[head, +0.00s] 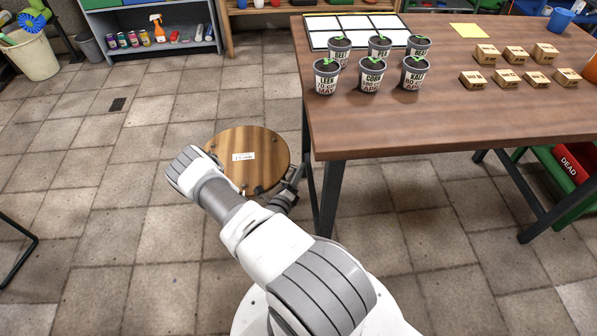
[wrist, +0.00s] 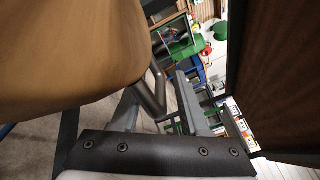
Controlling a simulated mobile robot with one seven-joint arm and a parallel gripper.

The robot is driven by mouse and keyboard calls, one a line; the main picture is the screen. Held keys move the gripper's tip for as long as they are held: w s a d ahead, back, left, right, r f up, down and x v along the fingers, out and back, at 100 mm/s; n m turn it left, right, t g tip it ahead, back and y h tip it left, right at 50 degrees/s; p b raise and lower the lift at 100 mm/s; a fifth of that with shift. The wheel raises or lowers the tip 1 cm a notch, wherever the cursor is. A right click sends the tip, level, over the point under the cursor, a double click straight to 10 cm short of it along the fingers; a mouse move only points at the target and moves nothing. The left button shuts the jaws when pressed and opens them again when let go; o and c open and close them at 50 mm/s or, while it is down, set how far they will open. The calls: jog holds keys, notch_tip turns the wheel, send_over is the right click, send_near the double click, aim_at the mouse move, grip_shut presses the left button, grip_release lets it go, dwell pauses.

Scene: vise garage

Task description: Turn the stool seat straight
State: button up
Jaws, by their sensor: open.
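The round wooden stool seat (head: 252,145) is in the middle of the head view, left of the table's near leg. A small white label lies on its top, its text too small to read for sure, and small dark pieces show at its rim. In the wrist view the seat (wrist: 70,45) fills the upper left as a large, close brown edge. My gripper (head: 291,187) is at the seat's right side, low between seat and table, partly hidden by my own arm. It is open, with nothing seen held. I cannot tell whether it touches the seat.
The wooden table (head: 450,130) stands close on the right, carrying several potted seedlings (head: 372,75) and small boxes (head: 508,54). Its dark side also shows in the wrist view (wrist: 285,75). Floor left of the stool is clear. A shelf (head: 155,30) stands behind.

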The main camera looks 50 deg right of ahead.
jog(key=shift+w+d, duration=0.3)
jog(key=shift+d, duration=0.35)
grip_shut()
jog(key=shift+r, duration=0.1)
jog(key=shift+d+r, duration=0.15)
jog(key=shift+r, duration=0.05)
dwell(0.7)
